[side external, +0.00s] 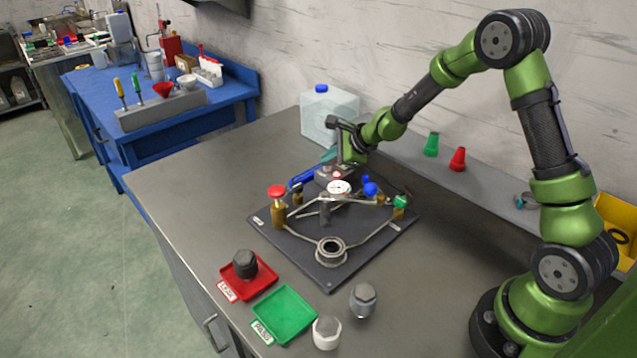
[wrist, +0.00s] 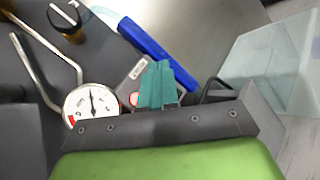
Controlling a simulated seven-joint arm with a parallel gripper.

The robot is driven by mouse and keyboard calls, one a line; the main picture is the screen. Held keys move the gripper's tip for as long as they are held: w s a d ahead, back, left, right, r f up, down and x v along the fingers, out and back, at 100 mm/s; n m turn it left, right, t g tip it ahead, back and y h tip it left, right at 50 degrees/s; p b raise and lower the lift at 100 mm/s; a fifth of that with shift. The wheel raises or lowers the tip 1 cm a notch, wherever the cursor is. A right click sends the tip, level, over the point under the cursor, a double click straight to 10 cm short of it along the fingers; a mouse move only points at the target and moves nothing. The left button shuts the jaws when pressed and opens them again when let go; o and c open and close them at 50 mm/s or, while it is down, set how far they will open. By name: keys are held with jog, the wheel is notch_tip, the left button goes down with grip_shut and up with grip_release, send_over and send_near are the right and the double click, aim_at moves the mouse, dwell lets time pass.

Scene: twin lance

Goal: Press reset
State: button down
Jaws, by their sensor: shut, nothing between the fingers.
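A small grey box (side external: 324,174) with a red button (side external: 337,175) stands at the back of the dark plate, behind the round gauge. In the wrist view the box (wrist: 131,74) carries a small label too blurred to read. Its red button (wrist: 135,99) shows partly, just left of my fingers. My gripper (side external: 328,156) has teal fingers, shut and empty, beside and a little above the box. The fingers (wrist: 157,66) hide part of the box in the wrist view. I cannot tell whether they touch it.
The dark plate (side external: 327,276) bears pipes, a white gauge (side external: 339,187), a red knob (side external: 277,191) and blue and green knobs. A blue handle (wrist: 155,52) lies close to my fingers. A clear container (side external: 318,118) stands behind. Red (side external: 265,288) and green (side external: 285,332) trays sit in front.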

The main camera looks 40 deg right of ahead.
aim_at(330, 169)
jog(key=shift+f, duration=0.3)
jog(key=shift+r, duration=0.1)
dwell(0.3)
jog(key=shift+r, duration=0.8)
jog(key=shift+r, duration=2.55)
